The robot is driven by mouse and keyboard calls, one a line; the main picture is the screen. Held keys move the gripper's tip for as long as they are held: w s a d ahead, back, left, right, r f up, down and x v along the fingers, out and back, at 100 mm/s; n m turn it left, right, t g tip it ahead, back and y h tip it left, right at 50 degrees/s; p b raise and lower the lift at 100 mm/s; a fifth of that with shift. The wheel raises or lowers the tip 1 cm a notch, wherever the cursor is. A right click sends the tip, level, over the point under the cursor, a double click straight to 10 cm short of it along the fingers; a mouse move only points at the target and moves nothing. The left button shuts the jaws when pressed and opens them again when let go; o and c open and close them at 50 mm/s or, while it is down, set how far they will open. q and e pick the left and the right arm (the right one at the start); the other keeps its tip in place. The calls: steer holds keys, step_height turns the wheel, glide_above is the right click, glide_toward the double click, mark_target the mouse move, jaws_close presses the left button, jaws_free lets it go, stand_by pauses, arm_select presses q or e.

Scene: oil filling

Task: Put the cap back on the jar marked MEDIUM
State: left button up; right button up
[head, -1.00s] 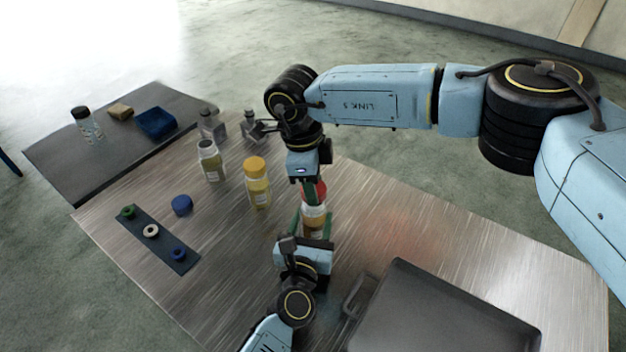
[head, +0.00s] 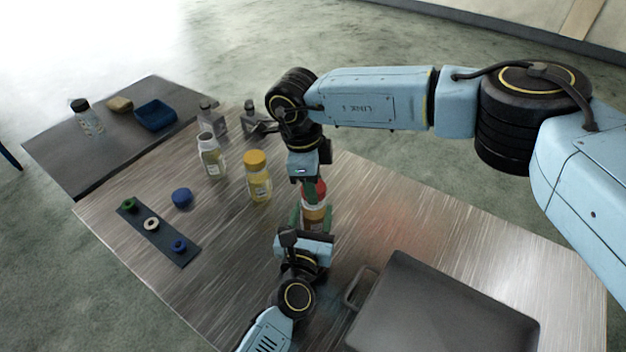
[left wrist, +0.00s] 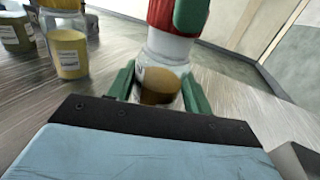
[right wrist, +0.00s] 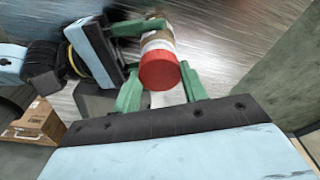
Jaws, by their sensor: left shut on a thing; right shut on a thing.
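A jar (head: 313,217) with amber oil and a white upper part stands upright on the steel table. It also shows in the left wrist view (left wrist: 160,82). Its label is turned or blurred and I cannot read it. My left gripper (head: 307,222) is shut around the jar's body. A red cap (head: 315,191) is at the jar's top; the cap also shows in the right wrist view (right wrist: 158,70). My right gripper (right wrist: 160,88) is shut on the cap from above. I cannot tell how firmly the cap sits.
A yellow-capped jar (head: 256,176), an uncapped jar (head: 210,157) and a blue cap (head: 182,197) stand to the left. A dark strip (head: 180,250) holds small rings. A blue bin (head: 156,115) is on the dark side table.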

steer(key=shift+f, duration=0.6)
